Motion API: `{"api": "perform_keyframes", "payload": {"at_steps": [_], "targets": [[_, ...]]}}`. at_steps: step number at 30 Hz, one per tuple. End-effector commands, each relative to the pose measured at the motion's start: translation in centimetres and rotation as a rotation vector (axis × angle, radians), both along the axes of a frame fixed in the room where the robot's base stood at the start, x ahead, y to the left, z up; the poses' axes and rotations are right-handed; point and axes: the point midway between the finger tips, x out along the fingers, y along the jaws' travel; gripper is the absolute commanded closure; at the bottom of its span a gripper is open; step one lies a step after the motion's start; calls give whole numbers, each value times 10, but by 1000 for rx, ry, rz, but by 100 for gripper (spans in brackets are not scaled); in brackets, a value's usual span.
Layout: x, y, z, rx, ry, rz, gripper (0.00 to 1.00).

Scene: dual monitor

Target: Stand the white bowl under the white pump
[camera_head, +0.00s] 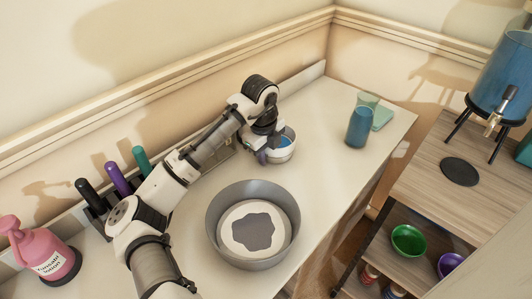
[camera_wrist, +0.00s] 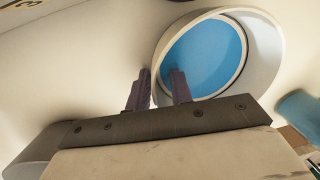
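The white bowl (camera_head: 284,153), blue inside, is at the back of the white desk, right of my gripper; I see no clear gap under it. My gripper (camera_head: 263,157) is at the bowl's left rim. In the wrist view the bowl (camera_wrist: 262,70) is large and its two dark fingers (camera_wrist: 161,90) straddle the near-left wall, one outside and one over the blue inside. Whether they press on the wall cannot be told. No plainly white pump shows; a pink pump bottle (camera_head: 45,255) stands at the left front.
A grey basin (camera_head: 214,232) holding a white disc with a grey patch (camera_head: 252,232) stands mid-desk. Blue glasses (camera_head: 359,127) stand at the right end. Several coloured pens (camera_head: 118,180) stand by the wall. A wooden cart (camera_head: 425,180) with a blue dispenser (camera_head: 505,75) is at the right.

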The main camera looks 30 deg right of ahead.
Motion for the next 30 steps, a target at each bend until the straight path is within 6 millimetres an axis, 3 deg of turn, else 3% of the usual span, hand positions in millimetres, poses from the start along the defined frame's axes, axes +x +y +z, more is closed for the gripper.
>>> {"api": "perform_keyframes", "payload": {"at_steps": [8, 13, 24, 30], "targets": [[0, 0, 0, 0, 0, 0, 76], [-1, 0, 13, -1, 0, -1, 76], [-4, 9, 91, 0, -4, 0, 76], [-6, 12, 116, 1, -2, 0, 76]]}}
